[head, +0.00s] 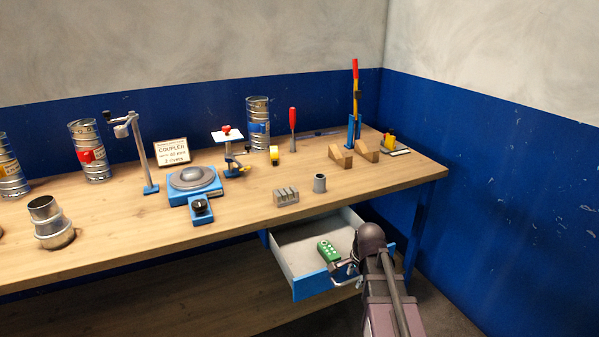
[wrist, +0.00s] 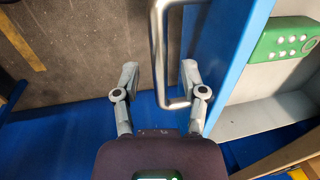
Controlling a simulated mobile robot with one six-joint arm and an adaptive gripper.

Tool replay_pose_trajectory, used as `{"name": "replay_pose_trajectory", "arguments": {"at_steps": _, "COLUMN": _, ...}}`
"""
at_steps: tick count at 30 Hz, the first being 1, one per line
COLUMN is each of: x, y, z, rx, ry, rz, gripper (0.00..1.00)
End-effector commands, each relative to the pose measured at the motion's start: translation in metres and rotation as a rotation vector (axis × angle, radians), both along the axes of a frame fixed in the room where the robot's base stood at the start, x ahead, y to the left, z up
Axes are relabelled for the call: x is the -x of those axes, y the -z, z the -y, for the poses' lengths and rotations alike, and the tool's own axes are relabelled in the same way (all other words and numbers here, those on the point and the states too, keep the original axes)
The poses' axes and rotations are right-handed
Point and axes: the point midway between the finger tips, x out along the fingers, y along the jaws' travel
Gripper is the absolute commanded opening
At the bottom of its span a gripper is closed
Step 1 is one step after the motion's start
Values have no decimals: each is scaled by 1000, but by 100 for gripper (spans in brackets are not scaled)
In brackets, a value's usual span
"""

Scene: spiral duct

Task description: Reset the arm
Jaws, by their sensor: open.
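My gripper (wrist: 160,88) is open, its two fingers apart on either side of the drawer's metal handle (wrist: 158,45) in the wrist view. The handle is a bent bar on the blue drawer front (wrist: 228,60). In the head view my arm reaches up from the bottom right, and my gripper (head: 347,268) is at the front of the open drawer (head: 308,285). I cannot tell whether the fingers touch the handle. A green box with pale buttons (head: 327,250) lies in the drawer; it also shows in the wrist view (wrist: 285,38).
The wooden workbench (head: 110,235) stands above the drawer. It bears several cans, a blue scale-like device (head: 193,188), a sign (head: 174,152), wooden blocks (head: 341,156) and a grey cup (head: 319,183). A blue wall (head: 490,180) closes the right side.

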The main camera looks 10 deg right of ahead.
Motion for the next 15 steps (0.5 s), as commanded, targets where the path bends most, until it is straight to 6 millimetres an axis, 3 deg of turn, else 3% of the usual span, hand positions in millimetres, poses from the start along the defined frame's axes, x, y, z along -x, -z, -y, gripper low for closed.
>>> {"name": "replay_pose_trajectory", "arguments": {"at_steps": 8, "x": 12, "y": -13, "z": -9, "rx": 26, "ry": -131, "rz": -13, "gripper": 55}}
{"name": "replay_pose_trajectory", "arguments": {"at_steps": 15, "x": 37, "y": -36, "z": -28, "rx": 76, "ry": -421, "rz": -39, "gripper": 55}}
